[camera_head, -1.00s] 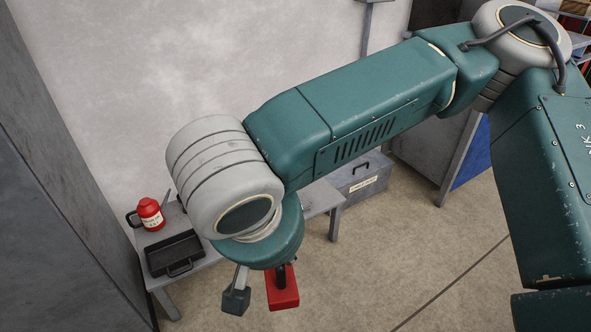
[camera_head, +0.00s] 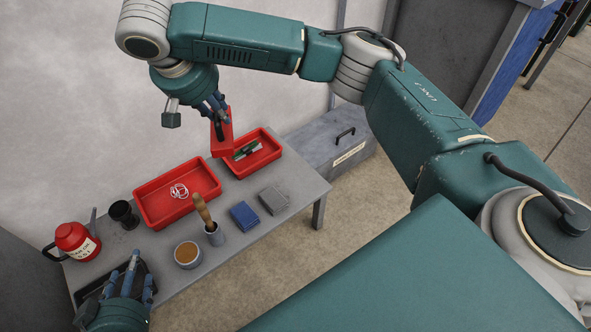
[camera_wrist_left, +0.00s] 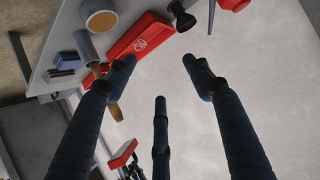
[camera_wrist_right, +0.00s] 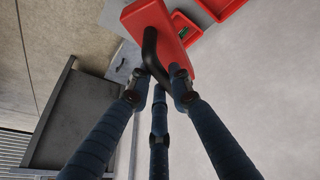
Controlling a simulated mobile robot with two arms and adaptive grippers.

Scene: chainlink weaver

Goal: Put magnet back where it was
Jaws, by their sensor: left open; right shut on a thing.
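The magnet (camera_head: 221,137) is a red block with a black handle. My right gripper (camera_head: 208,106) is shut on that handle and holds the magnet tilted, above the back of the grey table. In the right wrist view the red block (camera_wrist_right: 172,22) hangs beyond the fingers, with the handle between the fingertips. In the head view the magnet's lower end overlaps the edge of the right red tray (camera_head: 268,148); I cannot tell if they touch. My left gripper (camera_head: 130,278) is open and empty over a black pan at the table's left end.
A grey chest (camera_head: 325,165) stands behind.

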